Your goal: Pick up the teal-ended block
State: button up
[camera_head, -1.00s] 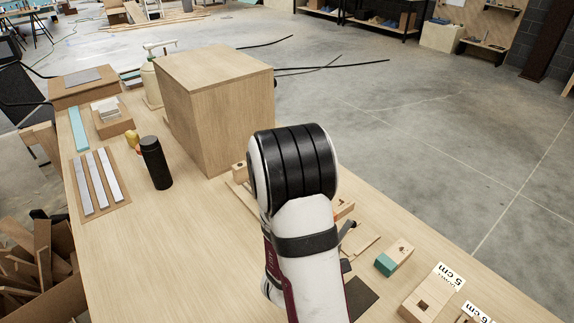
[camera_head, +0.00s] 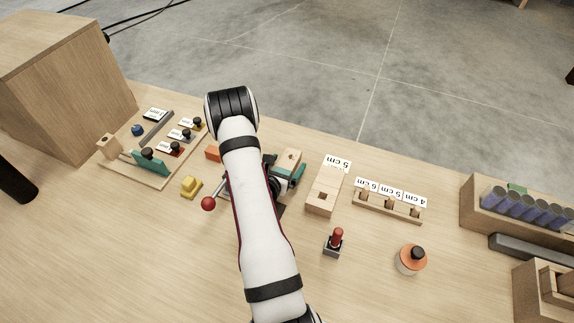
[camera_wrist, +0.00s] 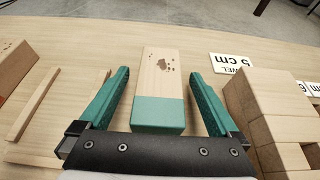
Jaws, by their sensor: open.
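The teal-ended block (camera_wrist: 160,62) is pale wood with dark spots on top and a teal near end. It lies flat on the wooden table in the wrist view. My gripper (camera_wrist: 160,77) is open, with one teal finger on each side of the block and visible gaps to both. The fingers do not touch it. In the head view the block (camera_head: 289,159) shows just beyond my gripper (camera_head: 285,173), partly hidden by it. My arm hides part of the table there.
A wooden block with a square hole (camera_head: 323,197) and a 5 cm label stands right of my gripper. A red-knobbed lever (camera_head: 208,204) is to the left. Open table lies in front.

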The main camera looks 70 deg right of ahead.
jog(key=shift+d+f, duration=0.2)
jog(key=shift+d, duration=0.3)
jog(key=c, duration=1.5)
jog(key=shift+r, duration=0.15)
